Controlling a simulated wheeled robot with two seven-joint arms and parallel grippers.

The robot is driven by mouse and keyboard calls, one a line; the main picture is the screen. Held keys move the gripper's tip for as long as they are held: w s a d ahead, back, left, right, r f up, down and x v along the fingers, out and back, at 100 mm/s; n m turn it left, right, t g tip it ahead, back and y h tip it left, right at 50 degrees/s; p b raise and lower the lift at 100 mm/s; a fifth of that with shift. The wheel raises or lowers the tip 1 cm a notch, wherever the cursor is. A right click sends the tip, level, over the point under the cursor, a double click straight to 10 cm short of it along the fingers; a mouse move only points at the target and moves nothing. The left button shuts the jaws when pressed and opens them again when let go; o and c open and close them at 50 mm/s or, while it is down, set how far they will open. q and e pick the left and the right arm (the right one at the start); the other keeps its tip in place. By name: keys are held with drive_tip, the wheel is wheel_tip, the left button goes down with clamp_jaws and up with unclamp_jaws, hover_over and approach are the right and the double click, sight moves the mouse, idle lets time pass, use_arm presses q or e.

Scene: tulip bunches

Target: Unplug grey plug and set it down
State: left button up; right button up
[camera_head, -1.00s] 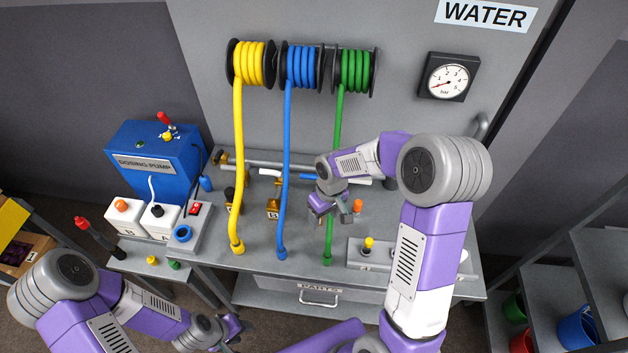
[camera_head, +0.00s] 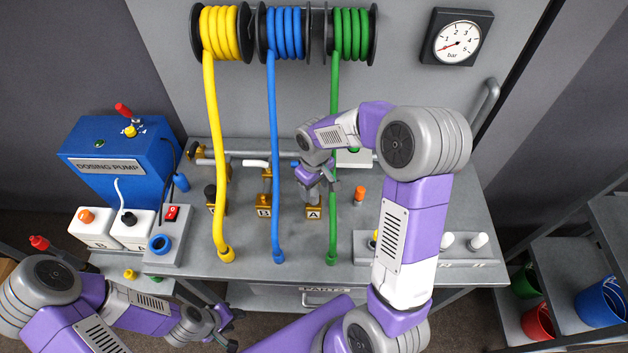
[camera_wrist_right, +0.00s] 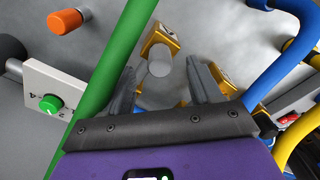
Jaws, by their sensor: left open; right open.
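A grey round plug (camera_wrist_right: 160,62) sits in a brass fitting (camera_wrist_right: 158,38) in the right wrist view. In the head view this appears to be the fitting marked A (camera_head: 313,211), and the plug is mostly hidden by my gripper. My right gripper (camera_head: 318,181) is open above that fitting. In the wrist view its two fingers (camera_wrist_right: 164,85) stand on either side of the plug, with gaps visible. My left gripper (camera_head: 230,328) is open and empty, low at the front of the bench.
The green hose (camera_head: 333,130) hangs close beside my right gripper. Blue (camera_head: 273,150) and yellow (camera_head: 213,140) hoses hang further left. An orange-capped post (camera_head: 359,194) stands to the right. The blue dosing pump (camera_head: 110,165) is at left.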

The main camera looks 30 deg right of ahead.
sight(314, 194)
drive_tip(key=shift+w+f, duration=0.15)
drive_tip(key=shift+f, duration=2.15)
drive_tip(key=shift+c, duration=0.2)
clamp_jaws()
